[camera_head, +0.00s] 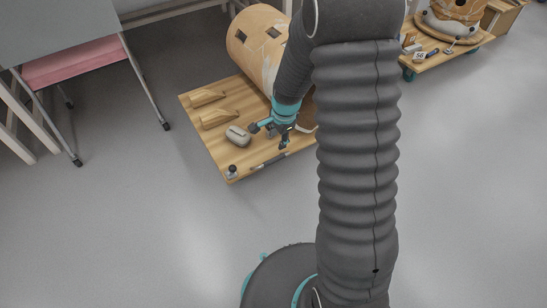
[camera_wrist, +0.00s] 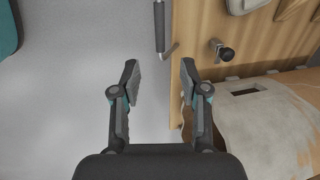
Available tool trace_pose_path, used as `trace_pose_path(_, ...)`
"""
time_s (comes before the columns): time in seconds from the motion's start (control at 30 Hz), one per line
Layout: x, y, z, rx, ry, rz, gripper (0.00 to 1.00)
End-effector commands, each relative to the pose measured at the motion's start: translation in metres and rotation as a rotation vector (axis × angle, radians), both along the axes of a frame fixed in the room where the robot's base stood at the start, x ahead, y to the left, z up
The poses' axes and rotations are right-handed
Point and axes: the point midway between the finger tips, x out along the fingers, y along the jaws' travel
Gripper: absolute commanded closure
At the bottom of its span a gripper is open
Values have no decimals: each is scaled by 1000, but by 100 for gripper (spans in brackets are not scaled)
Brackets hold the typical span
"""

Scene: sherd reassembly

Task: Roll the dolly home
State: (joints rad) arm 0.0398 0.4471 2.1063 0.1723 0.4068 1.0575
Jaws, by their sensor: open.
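A flat wooden dolly (camera_head: 221,143) stands on the grey floor, partly hidden by my arm. Its wheels do not show. In the wrist view the wooden board (camera_wrist: 198,58) fills the right side. A dark bar with a metal end, like a handle (camera_head: 269,160), runs along the board's front edge; it also shows in the wrist view (camera_wrist: 159,28), just off the board's edge. My gripper (camera_head: 269,137) is open and empty near that edge. In the wrist view the fingers (camera_wrist: 159,66) are apart, with the bar beyond the gap between their tips.
The board carries a large tan vessel (camera_head: 254,36) on its side, two wooden wedges (camera_head: 210,97), a grey rounded object (camera_head: 238,135) and a black knob (camera_head: 232,171). Another dolly (camera_head: 436,62) with teal casters stands upper right. The front floor is clear.

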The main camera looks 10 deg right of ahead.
Motion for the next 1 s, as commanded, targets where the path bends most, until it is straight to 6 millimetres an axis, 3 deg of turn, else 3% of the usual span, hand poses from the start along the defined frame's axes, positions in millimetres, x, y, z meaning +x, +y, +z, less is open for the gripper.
trace_pose_path(0.23, 4, 1, -27, 1, 6, -9, 56)
trace_pose_path(0.7, 20, 7, -110, 2, 6, -6, 56)
trace_pose_path(1.0, 25, 8, -136, 1, 4, -7, 56)
